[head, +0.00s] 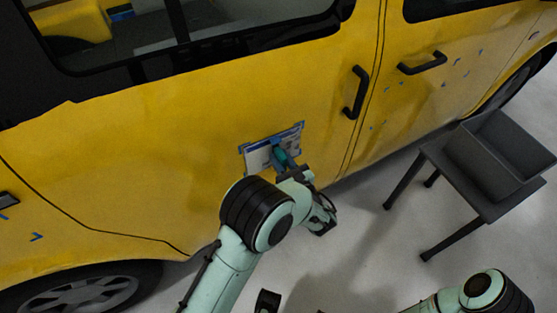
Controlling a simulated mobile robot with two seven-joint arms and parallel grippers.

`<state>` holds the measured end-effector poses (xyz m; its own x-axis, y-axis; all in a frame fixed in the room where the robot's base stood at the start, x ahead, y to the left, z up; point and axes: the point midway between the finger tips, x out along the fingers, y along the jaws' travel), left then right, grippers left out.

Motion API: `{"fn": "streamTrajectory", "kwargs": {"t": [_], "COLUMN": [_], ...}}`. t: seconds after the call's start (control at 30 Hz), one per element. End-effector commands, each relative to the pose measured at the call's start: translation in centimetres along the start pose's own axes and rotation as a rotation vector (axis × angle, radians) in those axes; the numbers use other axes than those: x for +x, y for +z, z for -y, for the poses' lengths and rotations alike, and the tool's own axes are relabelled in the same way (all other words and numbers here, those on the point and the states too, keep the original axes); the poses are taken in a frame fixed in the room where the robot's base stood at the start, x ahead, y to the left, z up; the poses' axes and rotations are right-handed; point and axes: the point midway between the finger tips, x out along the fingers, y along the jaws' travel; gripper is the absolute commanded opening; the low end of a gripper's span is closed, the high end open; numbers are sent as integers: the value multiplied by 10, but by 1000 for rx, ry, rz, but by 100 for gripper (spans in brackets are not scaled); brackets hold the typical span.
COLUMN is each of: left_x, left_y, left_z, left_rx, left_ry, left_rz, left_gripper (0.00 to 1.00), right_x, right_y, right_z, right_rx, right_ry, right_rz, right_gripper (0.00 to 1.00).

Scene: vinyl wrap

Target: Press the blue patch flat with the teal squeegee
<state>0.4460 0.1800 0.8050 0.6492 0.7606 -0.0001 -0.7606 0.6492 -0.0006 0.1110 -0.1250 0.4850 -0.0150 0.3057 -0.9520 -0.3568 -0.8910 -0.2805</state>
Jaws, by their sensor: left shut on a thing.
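The patch (258,158) is a small pale rectangle with blue parts, on the yellow door of the van, with blue tape at its corners. The teal squeegee (281,155) is in front of the patch's lower right part and looks to be against it; exact contact is hard to tell. My left gripper (286,167) is shut on the squeegee, and its wrist hides the area just below the patch. Part of my right arm shows at the bottom right; its gripper cannot be made out.
A dark grey stand with an open tray (497,190) is on the floor at the right. Black door handles (356,93) stick out right of the patch. Small blue tape marks (390,89) dot the rear panel. The floor between van and stand is clear.

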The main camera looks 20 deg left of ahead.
Motion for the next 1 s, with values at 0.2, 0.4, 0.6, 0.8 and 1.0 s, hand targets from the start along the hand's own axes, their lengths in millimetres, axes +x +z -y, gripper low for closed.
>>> {"fn": "streamTrajectory", "kwargs": {"t": [0.2, 0.4, 0.6, 0.8, 1.0], "left_x": [0, 1, 1, 1, 1], "left_y": [0, 0, 0, 1, 0], "left_z": [1, 12, 22, 22, 24], "left_rx": [0, -2, -1, 0, -1], "left_ry": [0, 0, 0, 0, 1], "left_rz": [1, 2, 2, 1, 2], "left_gripper": [1, 1, 1, 1, 1], "right_x": [0, 1, 1, 1, 1], "right_y": [0, 0, 0, 0, 0], "right_z": [0, 0, 0, 0, 0], "right_rx": [0, 0, 0, 0, 0], "right_ry": [0, 0, 0, 0, 0], "right_rz": [0, 0, 0, 0, 0], "right_gripper": [43, 43, 43, 43, 43]}}
